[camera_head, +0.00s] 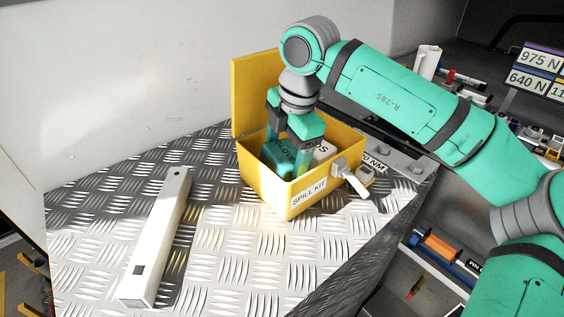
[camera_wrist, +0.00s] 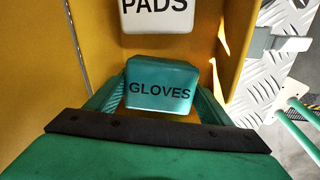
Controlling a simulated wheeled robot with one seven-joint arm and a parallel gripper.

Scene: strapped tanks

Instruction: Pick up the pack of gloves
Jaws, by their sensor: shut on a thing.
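The pack of gloves (camera_wrist: 160,88) is a small teal block with dark "GLOVES" lettering. It lies inside the open yellow spill kit box (camera_head: 291,201), and it also shows partly in the head view (camera_head: 277,158). My gripper (camera_head: 287,155) reaches down into the box from above. In the wrist view my gripper (camera_wrist: 160,105) has one finger on each side of the pack and is shut on it. The pack is still within the box walls; whether it touches the box floor I cannot tell.
A white pack marked "PADS" (camera_wrist: 158,14) lies beside the gloves in the box. The yellow lid (camera_head: 254,92) stands open at the back. A metal latch (camera_head: 345,168) sticks out at the right front. A long white bar (camera_head: 156,238) lies on the tread-plate top (camera_head: 222,262).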

